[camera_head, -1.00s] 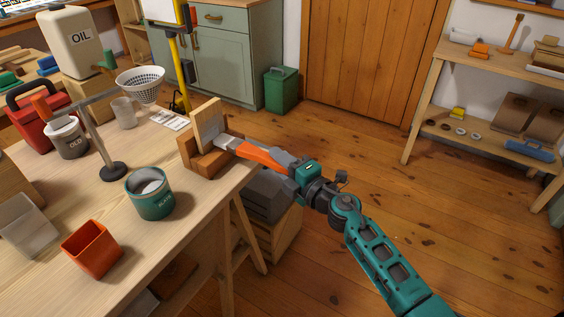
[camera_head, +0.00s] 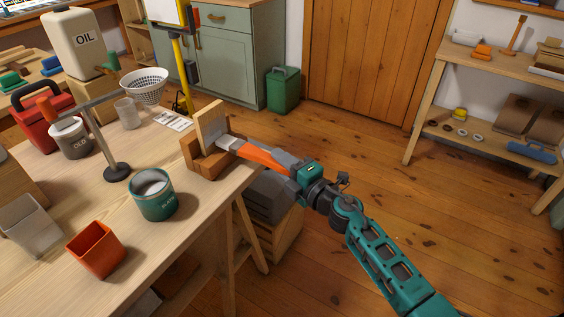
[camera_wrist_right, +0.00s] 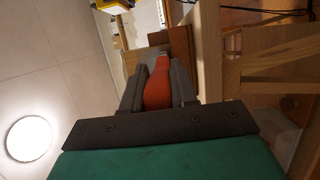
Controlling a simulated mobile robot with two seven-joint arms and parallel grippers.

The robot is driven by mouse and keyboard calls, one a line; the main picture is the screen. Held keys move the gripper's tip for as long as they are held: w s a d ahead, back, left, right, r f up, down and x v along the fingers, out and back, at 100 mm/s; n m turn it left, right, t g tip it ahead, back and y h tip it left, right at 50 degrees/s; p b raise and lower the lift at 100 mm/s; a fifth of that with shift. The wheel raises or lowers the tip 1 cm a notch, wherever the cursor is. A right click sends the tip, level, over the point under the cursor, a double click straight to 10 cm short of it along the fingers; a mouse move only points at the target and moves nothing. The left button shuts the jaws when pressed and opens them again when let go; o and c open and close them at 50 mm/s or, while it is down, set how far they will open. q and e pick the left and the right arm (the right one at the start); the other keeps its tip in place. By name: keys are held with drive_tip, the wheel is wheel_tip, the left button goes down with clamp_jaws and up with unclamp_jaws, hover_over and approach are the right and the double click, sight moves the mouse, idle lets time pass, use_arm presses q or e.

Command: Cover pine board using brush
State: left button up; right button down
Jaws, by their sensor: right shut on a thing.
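My right gripper (camera_head: 296,167) is shut on the orange handle of the brush (camera_head: 258,154), which also shows between the fingers in the right wrist view (camera_wrist_right: 158,88). The brush points left, its grey head end at the pine board. The pale pine board (camera_head: 211,120) stands tilted in a brown wooden holder (camera_head: 212,163) at the table's right edge. The bristles look close to or against the board's lower part; contact is hard to tell. A green tin (camera_head: 152,203) with pale contents stands open in front of the holder. My left gripper is not in view.
Open floor lies right of the table.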

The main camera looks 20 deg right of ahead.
wheel_tip(320, 180, up, 6)
drive_tip(key=p, duration=0.4)
drive_tip(key=shift+f, duration=0.25)
use_arm(q)
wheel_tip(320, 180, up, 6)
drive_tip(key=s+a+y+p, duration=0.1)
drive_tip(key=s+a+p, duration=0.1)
drive_tip(key=p, duration=0.2)
use_arm(e)
wheel_tip(320, 180, up, 4)
drive_tip(key=shift+r, duration=0.1)
wheel_tip(320, 180, down, 8)
drive_tip(key=b, duration=0.7)
drive_tip(key=shift+f, duration=0.25)
drive_tip(key=shift+f+b, duration=0.8)
drive_tip(key=shift+b, duration=0.15)
drive_tip(key=shift+a+r, duration=0.1)
drive_tip(key=shift+s+d, duration=0.25)
drive_tip(key=shift+s, duration=0.05)
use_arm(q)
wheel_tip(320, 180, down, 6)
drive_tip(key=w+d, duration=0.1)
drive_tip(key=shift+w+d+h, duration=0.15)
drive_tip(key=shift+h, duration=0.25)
use_arm(e)
drive_tip(key=s+d, duration=0.2)
drive_tip(key=s, duration=0.1)
drive_tip(key=shift+d, duration=0.35)
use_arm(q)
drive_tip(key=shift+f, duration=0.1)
